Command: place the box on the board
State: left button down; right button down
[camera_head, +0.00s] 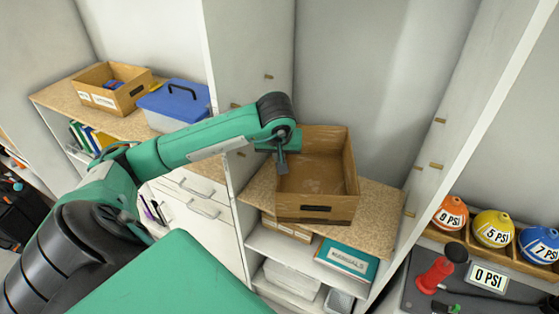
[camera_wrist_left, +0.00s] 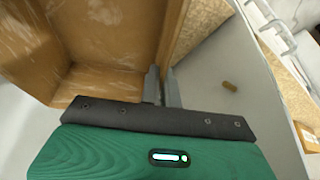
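The brown open-topped box (camera_head: 316,207) is at the middle shelf bay, empty, with a dark handle slot in its front. It is above the speckled tan board (camera_head: 376,215), which shows on both sides of it; its front reaches about the board's front edge. I cannot tell whether its base touches the board. My left gripper (camera_head: 281,168) is at the box's left wall. In the left wrist view, the fingers (camera_wrist_left: 162,88) are close together with the wall of the box (camera_wrist_left: 105,50) between them. My right gripper is not in view.
Upright white panels flank the bay. Another cardboard box (camera_head: 113,90) and a blue-lidded bin (camera_head: 174,103) stand on the left shelf. A manuals binder (camera_head: 346,260) lies below the board. Colored PSI balls (camera_head: 493,229) sit at the right.

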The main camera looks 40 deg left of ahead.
pick_arm(q)
jog(key=shift+f, duration=0.95)
notch_tip(320, 180, down, 4)
jog(key=shift+r+p, duration=0.25)
jog(key=shift+p, duration=0.2)
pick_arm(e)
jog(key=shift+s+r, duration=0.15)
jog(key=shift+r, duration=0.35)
pick_arm(q)
jog(key=shift+f, duration=0.2)
jog(key=c, duration=1.6)
grip_release()
jog(key=shift+c, duration=0.2)
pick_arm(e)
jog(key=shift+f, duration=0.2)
pick_arm(q)
jog(key=shift+r, duration=0.15)
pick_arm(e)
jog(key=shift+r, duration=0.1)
